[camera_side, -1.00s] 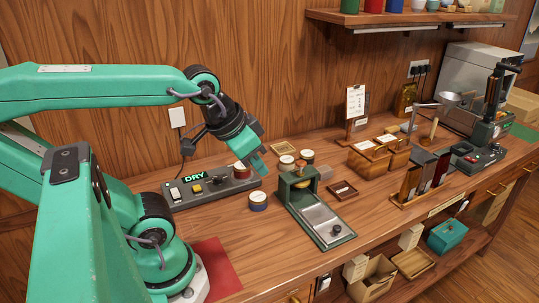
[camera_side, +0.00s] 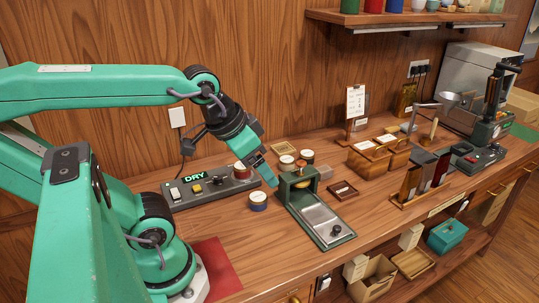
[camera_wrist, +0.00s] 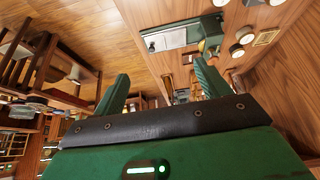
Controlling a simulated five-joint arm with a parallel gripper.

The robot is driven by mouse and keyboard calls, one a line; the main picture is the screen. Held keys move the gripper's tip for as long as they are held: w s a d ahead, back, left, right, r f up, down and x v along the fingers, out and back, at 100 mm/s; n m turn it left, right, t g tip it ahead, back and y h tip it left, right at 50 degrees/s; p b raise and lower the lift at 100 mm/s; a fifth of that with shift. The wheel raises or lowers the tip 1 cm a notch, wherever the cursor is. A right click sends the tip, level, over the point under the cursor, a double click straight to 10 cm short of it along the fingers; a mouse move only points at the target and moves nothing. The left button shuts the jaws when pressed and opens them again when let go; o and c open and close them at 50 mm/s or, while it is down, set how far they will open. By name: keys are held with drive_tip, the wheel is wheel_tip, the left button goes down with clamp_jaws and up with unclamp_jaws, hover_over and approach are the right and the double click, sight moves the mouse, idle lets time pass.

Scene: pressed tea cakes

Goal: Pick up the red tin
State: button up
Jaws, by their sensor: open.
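A small tin with a red side (camera_side: 241,172) and a pale lid stands at the right end of the grey "DRY" panel in the side view. My gripper (camera_side: 269,178) points down and to the right.
The green press with its steel plate (camera_side: 322,222) stands close right of my gripper. Several tins, one of them reddish (camera_side: 307,157), sit behind it. A small wooden tray (camera_side: 342,190) and wooden boxes (camera_side: 370,158) are farther right.

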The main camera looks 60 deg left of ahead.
drive_tip(key=n+g, duration=0.6)
drive_tip(key=n, duration=0.5)
approach(242, 170)
drive_tip(key=shift+w+a+f, duration=0.3)
drive_tip(key=shift+a+f, duration=0.15)
drive_tip(key=shift+a, duration=0.2)
drive_tip(key=shift+w+a+f, duration=0.35)
drive_tip(key=shift+a+f, duration=0.15)
drive_tip(key=shift+a, duration=0.1)
drive_tip(key=shift+s+a+f, duration=0.1)
drive_tip(key=shift+a+f, duration=0.2)
drive_tip(key=shift+a, duration=0.05)
drive_tip(key=shift+f, duration=0.1)
drive_tip(key=shift+f, duration=1.2)
drive_tip(key=shift+f, duration=0.1)
